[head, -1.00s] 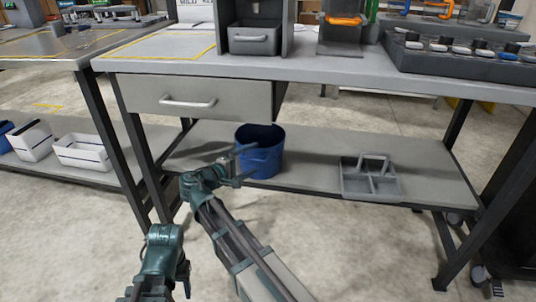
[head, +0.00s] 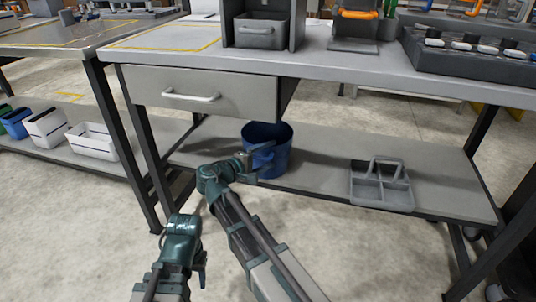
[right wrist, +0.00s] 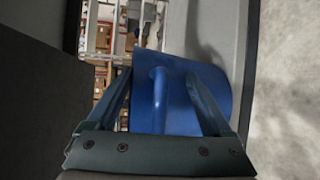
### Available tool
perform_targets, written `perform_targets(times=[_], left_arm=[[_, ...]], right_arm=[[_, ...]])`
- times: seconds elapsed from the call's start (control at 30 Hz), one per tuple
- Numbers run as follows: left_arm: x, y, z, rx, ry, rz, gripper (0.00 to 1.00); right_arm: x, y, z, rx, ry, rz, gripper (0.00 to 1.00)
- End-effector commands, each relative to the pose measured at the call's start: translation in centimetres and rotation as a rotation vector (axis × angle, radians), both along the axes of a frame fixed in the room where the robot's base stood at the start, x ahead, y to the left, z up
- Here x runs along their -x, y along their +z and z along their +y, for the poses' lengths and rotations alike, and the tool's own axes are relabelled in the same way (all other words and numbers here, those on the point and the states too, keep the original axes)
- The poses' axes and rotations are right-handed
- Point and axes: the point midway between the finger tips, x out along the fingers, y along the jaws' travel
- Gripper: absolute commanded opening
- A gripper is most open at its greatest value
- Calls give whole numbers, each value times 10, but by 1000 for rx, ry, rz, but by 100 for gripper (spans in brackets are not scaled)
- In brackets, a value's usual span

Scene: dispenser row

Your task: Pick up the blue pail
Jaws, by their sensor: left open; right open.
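The blue pail (head: 281,158) stands upright on the lower shelf, under the drawer end of the workbench. My right gripper (head: 262,157) is in front of the pail and covers part of its near side. In the right wrist view my right gripper (right wrist: 158,76) is open, with the pail's blue handle (right wrist: 158,105) between its two fingers and the pail body (right wrist: 184,112) just beyond. I cannot tell whether the fingers touch the pail. My left gripper (head: 200,272) is open and empty, low in front of the bench and away from the pail.
A grey divided caddy (head: 381,186) stands on the same lower shelf (head: 320,170) to the right, with clear shelf between. The drawer (head: 203,93) and bench top overhang the shelf. A dark bench leg (head: 138,150) stands left. White bins (head: 92,141) are on the neighbouring shelf.

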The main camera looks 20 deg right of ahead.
Motion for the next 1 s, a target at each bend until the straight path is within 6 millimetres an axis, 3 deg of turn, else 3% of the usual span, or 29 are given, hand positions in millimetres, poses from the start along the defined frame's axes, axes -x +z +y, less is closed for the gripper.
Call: perform_targets(times=[0.07,0.4,1.0], left_arm=[[0,0,0,0,0,0,50],[0,0,0,0,0,0,50],[0,0,0,0,0,0,50]], right_arm=[[0,0,0,-1,0,0,62],[-1,-2,0,-6,1,-1,1],[-3,-1,1,-7,5,-4,0]])
